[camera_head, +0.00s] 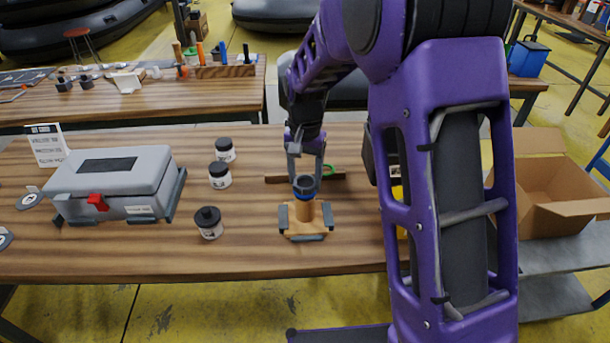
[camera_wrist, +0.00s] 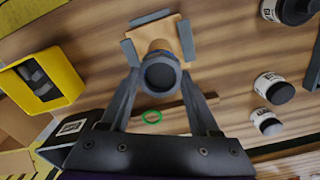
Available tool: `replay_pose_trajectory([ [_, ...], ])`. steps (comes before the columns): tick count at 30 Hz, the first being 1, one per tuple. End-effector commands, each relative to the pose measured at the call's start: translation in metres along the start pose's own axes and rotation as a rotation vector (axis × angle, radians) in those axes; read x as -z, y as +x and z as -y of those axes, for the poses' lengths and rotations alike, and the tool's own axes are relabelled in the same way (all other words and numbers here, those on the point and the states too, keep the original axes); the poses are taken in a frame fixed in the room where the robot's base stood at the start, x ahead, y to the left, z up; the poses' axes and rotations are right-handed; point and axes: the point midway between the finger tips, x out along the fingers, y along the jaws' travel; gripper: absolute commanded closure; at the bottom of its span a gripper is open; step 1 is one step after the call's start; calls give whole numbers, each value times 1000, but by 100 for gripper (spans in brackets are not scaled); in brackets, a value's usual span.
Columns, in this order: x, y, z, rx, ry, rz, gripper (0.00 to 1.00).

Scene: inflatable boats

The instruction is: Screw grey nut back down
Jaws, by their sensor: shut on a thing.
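The dark grey nut (camera_head: 304,184) sits at the top of a wooden post, and it shows as a round dark cap in the wrist view (camera_wrist: 160,76). A blue ring (camera_head: 305,194) lies just under it. The post stands upright on a wooden base (camera_head: 306,224) with grey pads at its sides, near the table's front edge. My gripper (camera_head: 306,178) points down from above, its two fingers on either side of the nut and shut on it. In the wrist view my gripper (camera_wrist: 160,82) also straddles the nut. The thread is hidden.
A wooden strip (camera_head: 278,179) and a green ring (camera_wrist: 151,116) lie just behind the post. Several dark-lidded jars (camera_head: 209,224) and a grey case (camera_head: 112,183) stand left. A yellow box (camera_wrist: 45,80) is partly hidden by my arm in the head view. Bare table lies before the jars.

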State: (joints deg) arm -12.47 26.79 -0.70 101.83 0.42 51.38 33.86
Motion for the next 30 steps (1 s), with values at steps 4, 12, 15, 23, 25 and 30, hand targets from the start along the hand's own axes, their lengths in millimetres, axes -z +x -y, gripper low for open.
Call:
replay_pose_trajectory([
  [4, 0, 2, 0, 0, 0, 0, 93],
  [12, 0, 1, 0, 0, 0, 0, 93],
  [15, 0, 2, 0, 0, 0, 0, 93],
  [23, 0, 3, 0, 0, 8, 0, 93],
  [25, 0, 3, 0, 0, 50, 0, 93],
  [30, 0, 1, 1, 0, 288, -1, 93],
])
